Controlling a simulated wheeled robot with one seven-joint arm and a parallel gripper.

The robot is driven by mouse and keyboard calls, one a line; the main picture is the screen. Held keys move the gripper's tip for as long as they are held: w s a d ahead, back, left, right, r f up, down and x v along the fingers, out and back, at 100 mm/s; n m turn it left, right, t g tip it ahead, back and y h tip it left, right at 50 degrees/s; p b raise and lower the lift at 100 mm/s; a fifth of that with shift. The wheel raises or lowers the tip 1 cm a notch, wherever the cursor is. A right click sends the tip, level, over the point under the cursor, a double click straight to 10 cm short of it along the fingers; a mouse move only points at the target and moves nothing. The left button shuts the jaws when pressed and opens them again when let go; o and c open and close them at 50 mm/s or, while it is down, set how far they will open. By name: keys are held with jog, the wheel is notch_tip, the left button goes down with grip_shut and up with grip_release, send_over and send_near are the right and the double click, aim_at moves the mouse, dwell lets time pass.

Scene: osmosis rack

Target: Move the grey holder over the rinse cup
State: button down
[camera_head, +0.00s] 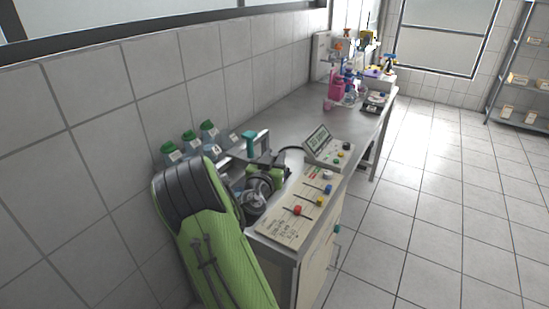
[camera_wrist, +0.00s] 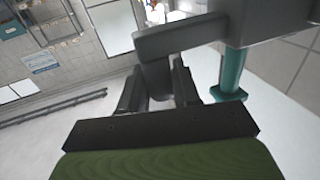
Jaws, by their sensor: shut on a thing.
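The grey holder (camera_head: 262,143) is a dark grey block with a teal tube, near the wall side of the bench. It also shows at the top right of the wrist view (camera_wrist: 195,38), with the teal tube (camera_wrist: 232,75) hanging from it. My gripper (camera_wrist: 157,85) is shut on a dark grey part below the block, between its two black fingers. In the head view my green and black arm hides much of the area around the gripper. I cannot make out the rinse cup for certain; it may be behind my arm.
Several green-capped bottles (camera_head: 190,142) stand along the tiled wall. A control panel (camera_head: 297,208) with coloured knobs and a display unit (camera_head: 328,148) lie at the bench's front side. Bottles and a pink vessel (camera_head: 337,87) stand at the far end. The middle bench top (camera_head: 285,122) is clear.

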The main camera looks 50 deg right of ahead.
jog(key=shift+a+f+b, duration=0.15)
jog(key=shift+a+b, duration=0.35)
jog(key=shift+b, duration=0.25)
jog(key=a+b, duration=0.5)
jog(key=a, duration=0.1)
jog(key=shift+s, duration=0.25)
jog(key=c, duration=1.1)
grip_release()
jog(key=shift+a, duration=0.15)
jog(key=shift+o, duration=0.8)
jog(key=shift+a+r, duration=0.15)
jog(key=shift+r, duration=0.05)
